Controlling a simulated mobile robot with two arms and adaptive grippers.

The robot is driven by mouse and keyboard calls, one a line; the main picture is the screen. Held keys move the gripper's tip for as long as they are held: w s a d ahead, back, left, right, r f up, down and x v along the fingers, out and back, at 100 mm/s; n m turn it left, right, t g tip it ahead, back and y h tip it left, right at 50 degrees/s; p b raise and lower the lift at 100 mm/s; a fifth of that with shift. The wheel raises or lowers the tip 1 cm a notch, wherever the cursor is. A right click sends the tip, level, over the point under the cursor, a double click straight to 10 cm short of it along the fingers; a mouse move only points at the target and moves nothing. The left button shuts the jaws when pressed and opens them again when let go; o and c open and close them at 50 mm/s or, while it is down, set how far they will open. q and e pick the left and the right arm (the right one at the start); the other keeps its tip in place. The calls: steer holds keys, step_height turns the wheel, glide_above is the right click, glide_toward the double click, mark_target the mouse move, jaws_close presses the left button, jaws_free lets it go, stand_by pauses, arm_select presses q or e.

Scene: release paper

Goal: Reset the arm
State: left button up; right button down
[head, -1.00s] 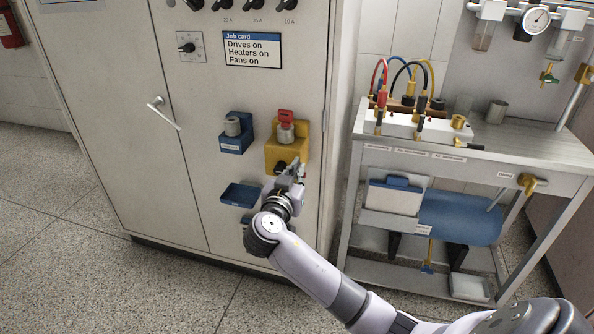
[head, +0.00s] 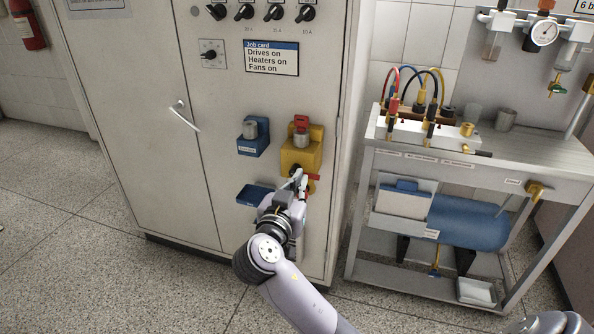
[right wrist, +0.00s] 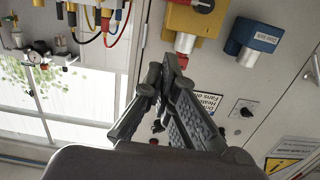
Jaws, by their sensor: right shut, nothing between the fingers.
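My right gripper (head: 298,180) is shut and empty, with its fingers pointing up just below the yellow box (head: 290,155) on the cabinet front. A red part (head: 313,177) shows beside the fingertips; I cannot tell whether they touch it. The yellow box bears a metal cylinder with a red top (head: 301,124). In the right wrist view the closed fingers (right wrist: 163,72) have nothing between them, and the yellow box (right wrist: 186,20) shows beyond them. My left gripper is in no view.
A blue holder with a metal cylinder (head: 250,130) and an empty blue tray (head: 253,195) are on the cabinet (head: 150,150), whose door handle (head: 184,116) sticks out. A bench with colored cables (head: 418,90) stands right. Floor at left is clear.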

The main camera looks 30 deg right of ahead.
steer(key=s+a+f+n+g+y, duration=0.2)
steer(key=s+f+n+y, duration=0.15)
steer(key=f, duration=0.85)
steer(key=s+a+f+n+g+y, duration=0.1)
steer(key=s+a+f+n+y, duration=0.2)
steer(key=f, duration=0.9)
steer(key=s+a+f+n+g+y, duration=0.2)
steer(key=s+f+n+g+y, duration=0.15)
steer(key=s+f, duration=0.8)
steer(key=s+a+f+n+g+y+p, duration=0.2)
steer(key=s+a+f+g+y+p, duration=0.1)
steer(key=s+f+p, duration=1.05)
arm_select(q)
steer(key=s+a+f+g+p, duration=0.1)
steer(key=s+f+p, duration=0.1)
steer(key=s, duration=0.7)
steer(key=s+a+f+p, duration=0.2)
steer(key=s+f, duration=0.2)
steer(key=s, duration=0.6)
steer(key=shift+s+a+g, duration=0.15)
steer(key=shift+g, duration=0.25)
arm_select(e)
steer(key=s+d+f+g, duration=0.1)
steer(key=s+d, duration=0.1)
steer(key=s, duration=1.3)
steer(key=shift+n, duration=0.3)
